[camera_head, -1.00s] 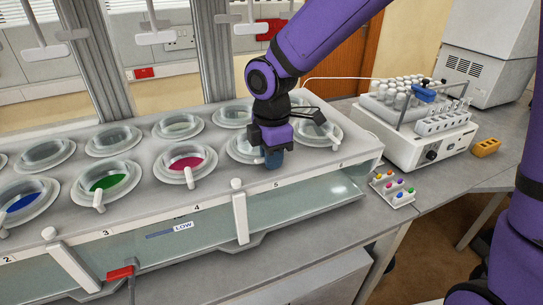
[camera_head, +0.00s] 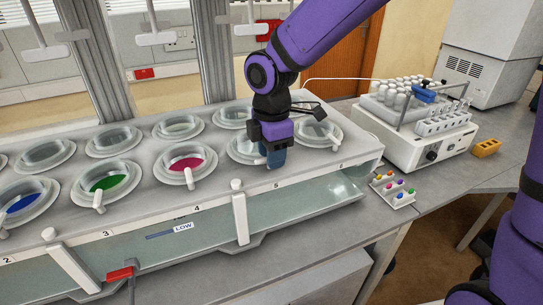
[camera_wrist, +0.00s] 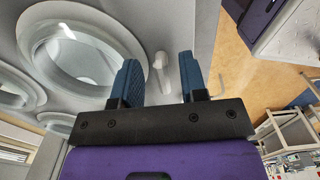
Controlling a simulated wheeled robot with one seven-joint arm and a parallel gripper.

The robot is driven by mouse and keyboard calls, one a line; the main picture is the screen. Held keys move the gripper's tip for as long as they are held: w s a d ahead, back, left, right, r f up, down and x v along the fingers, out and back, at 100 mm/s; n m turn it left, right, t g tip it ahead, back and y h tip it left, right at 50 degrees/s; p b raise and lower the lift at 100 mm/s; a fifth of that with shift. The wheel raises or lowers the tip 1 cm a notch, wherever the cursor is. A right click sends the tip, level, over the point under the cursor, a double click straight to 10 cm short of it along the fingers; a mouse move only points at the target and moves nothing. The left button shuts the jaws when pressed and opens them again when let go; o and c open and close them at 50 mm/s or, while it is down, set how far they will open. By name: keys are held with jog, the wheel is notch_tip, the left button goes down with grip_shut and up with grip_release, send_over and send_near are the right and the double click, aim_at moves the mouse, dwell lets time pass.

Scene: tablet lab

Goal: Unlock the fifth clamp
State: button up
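The white fifth clamp (camera_wrist: 160,68) shows in the wrist view as a small lever beside a round clear vessel (camera_wrist: 82,42). It lies in the gap between the two blue fingers of my gripper (camera_wrist: 158,78). The fingers stand apart, and I cannot tell whether either touches the clamp. In the head view my gripper (camera_head: 276,158) points down at the front of the vessel (camera_head: 241,149) above the label 5, and it hides the clamp there. The red-filled vessel (camera_head: 186,161) to the left has its own white clamp (camera_head: 189,178).
The grey bath (camera_head: 140,219) holds two rows of vessels, with green (camera_head: 107,183) and blue (camera_head: 20,202) ones to the left. A tray of coloured pieces (camera_head: 393,190) lies right of the bath. A white instrument with vials (camera_head: 430,150) stands behind it.

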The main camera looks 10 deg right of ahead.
notch_tip(320, 180, up, 10)
jog(key=shift+f, duration=0.15)
dwell(0.4)
jog(key=s+d+r+m+t, duration=0.2)
jog(key=s+d+r+m, duration=0.1)
jog(key=s+d+m, duration=0.6)
jog(key=s+d+r+m+t, duration=0.3)
jog(key=s+d+m, duration=0.6)
jog(key=d+m, duration=0.3)
jog(key=d, duration=0.3)
jog(key=shift+s+r, duration=0.2)
jog(key=shift+s, duration=0.05)
